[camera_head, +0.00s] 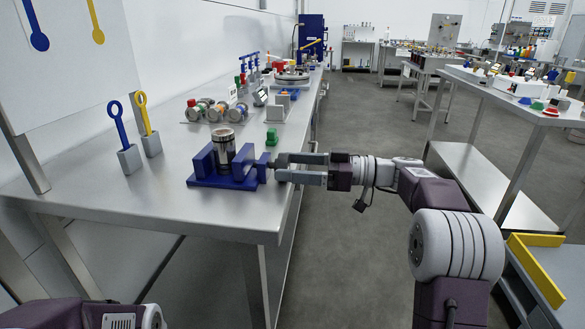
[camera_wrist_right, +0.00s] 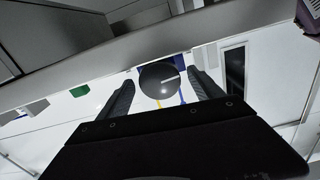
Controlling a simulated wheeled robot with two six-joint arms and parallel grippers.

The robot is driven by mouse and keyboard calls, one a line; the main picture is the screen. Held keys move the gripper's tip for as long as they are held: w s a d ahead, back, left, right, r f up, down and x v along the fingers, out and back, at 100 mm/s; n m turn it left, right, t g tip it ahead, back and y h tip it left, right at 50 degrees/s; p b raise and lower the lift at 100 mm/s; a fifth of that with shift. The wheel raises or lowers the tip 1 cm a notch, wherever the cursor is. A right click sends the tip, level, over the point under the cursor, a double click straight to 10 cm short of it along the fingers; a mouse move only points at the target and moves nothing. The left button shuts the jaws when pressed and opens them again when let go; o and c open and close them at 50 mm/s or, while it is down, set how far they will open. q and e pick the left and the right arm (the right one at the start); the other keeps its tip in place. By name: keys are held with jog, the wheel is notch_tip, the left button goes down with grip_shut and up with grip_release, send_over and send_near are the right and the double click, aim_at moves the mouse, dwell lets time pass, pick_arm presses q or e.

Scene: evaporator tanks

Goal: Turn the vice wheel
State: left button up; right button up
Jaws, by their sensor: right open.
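The blue vice (camera_head: 205,180) stands on the steel bench near its right edge, with a metal cylinder (camera_head: 223,145) upright between its jaws. Its wheel shows as a dark round disc in the right wrist view (camera_wrist_right: 158,80); in the head view the wheel is mostly hidden by the fingers. My right gripper (camera_head: 281,168) is open at the vice's right end. In the wrist view its two fingers lie on either side of the wheel; I cannot tell whether they touch it. My left gripper is out of view.
On the bench (camera_head: 110,205), a blue and a yellow ring-handled tool stand in grey blocks (camera_head: 130,158) left of the vice. A green block (camera_head: 272,138) and several round gauges (camera_head: 218,112) lie behind it. The aisle floor to the right is clear.

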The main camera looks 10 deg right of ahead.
jog(key=c, duration=1.4)
jog(key=m, duration=0.4)
jog(key=o, duration=1.4)
jog(key=shift+d+p, duration=0.1)
jog(key=shift+p, duration=0.2)
jog(key=p+v, duration=0.2)
jog(key=v, duration=0.7)
